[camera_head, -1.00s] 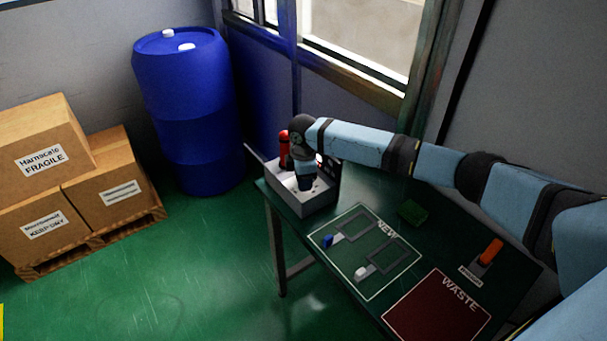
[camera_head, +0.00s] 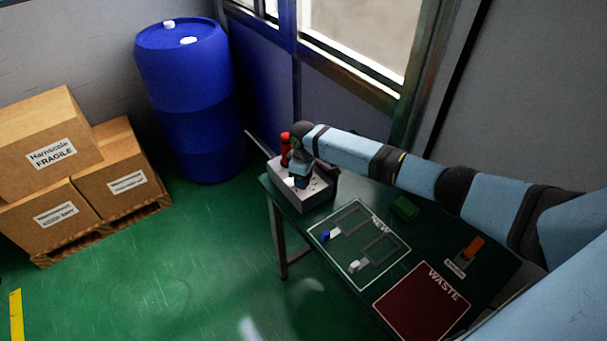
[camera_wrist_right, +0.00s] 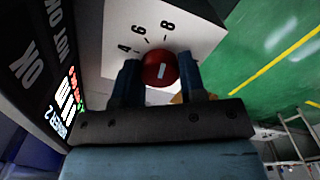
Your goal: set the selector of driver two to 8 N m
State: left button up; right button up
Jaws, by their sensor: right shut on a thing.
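The selector is a red knob (camera_wrist_right: 159,70) with a white bar on it, on a white panel (camera_wrist_right: 190,22) marked 4, 6 and 8 in the right wrist view. The bar points up the picture, close to the tick beside the 8. My right gripper (camera_wrist_right: 158,83) is shut on the knob, one finger on each side. A lit display (camera_wrist_right: 65,100) beside the panel reads DRIVER 2. In the head view my right gripper (camera_head: 300,182) points down at the grey box (camera_head: 312,202) at the table's far left end and hides the knob. My left gripper is out of view.
A red cylinder (camera_head: 285,150) stands by the box.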

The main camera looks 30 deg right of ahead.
dwell(0.4)
jog(key=o, duration=0.9)
jog(key=shift+r, duration=0.3)
notch_tip(320, 180, up, 13)
jog(key=shift+r+b, duration=0.1)
jog(key=shift+b, duration=0.35)
